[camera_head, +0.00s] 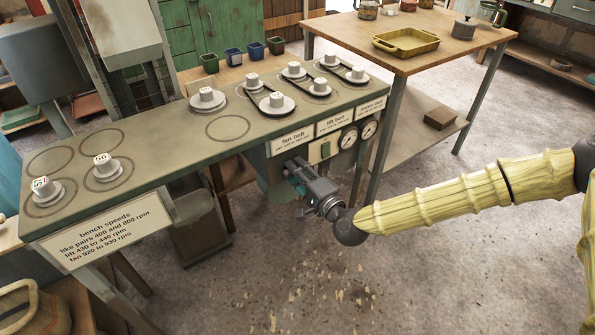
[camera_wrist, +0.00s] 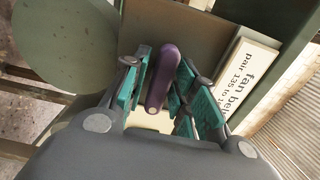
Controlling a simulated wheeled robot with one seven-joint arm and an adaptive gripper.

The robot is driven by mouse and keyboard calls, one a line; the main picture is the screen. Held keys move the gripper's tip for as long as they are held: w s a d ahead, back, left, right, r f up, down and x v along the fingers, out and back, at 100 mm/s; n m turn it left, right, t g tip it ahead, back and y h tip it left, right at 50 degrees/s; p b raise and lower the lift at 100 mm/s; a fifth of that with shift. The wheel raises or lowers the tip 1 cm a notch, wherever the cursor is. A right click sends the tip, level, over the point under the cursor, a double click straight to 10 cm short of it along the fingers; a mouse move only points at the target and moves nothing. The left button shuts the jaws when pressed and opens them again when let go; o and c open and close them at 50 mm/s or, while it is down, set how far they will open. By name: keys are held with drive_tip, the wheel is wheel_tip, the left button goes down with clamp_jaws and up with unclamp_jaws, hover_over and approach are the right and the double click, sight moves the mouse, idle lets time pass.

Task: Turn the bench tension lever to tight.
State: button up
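The tension lever is a purple, rounded bar (camera_wrist: 160,78) in the wrist view. It juts from the front of the bench (camera_head: 170,150), close to the fan belt label (camera_head: 289,140). My gripper (camera_head: 298,178) is at the bench front below that label. In the wrist view, its teal finger pads stand on both sides of the lever, with the lever between them. The fingers are apart; a gap shows on the right side, and I cannot tell whether the left pad touches. In the head view the lever is mostly hidden by my gripper.
Two dials (camera_head: 349,137) and a green button (camera_head: 326,150) sit right of the gripper. Pulleys (camera_head: 207,98) and dark belts stand on the bench top. A wooden table (camera_head: 455,45) with a yellow tray (camera_head: 406,42) stands behind. Floor in front is clear of large objects.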

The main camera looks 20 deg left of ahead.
idle(0.3)
drive_tip(key=v, duration=1.2)
idle(0.3)
drive_tip(key=s+d+f+n+g+h, duration=0.2)
drive_tip(key=s+d+f+g+h, duration=0.1)
drive_tip(key=s+f, duration=0.55)
drive_tip(key=s+d+f+n+g+h, duration=0.25)
drive_tip(key=s+d+f, duration=0.2)
drive_tip(key=f, duration=0.75)
drive_tip(key=s+d+f+n+g+h, duration=0.1)
drive_tip(key=s+d+f+g+h, duration=0.15)
drive_tip(key=s+d+f, duration=0.4)
drive_tip(key=s+d+f+n+g+h, duration=0.1)
drive_tip(key=s+d+f+g+h, duration=0.2)
drive_tip(key=s+d, duration=0.65)
drive_tip(key=d+r+h+p, duration=0.1)
drive_tip(key=d+h, duration=0.2)
drive_tip(key=d, duration=0.7)
drive_tip(key=shift+n, duration=0.45)
wheel_tip(320, 180, up, 22)
drive_tip(key=p, duration=2.1)
drive_tip(key=shift+s+r+p, duration=0.1)
drive_tip(key=shift+p, duration=0.3)
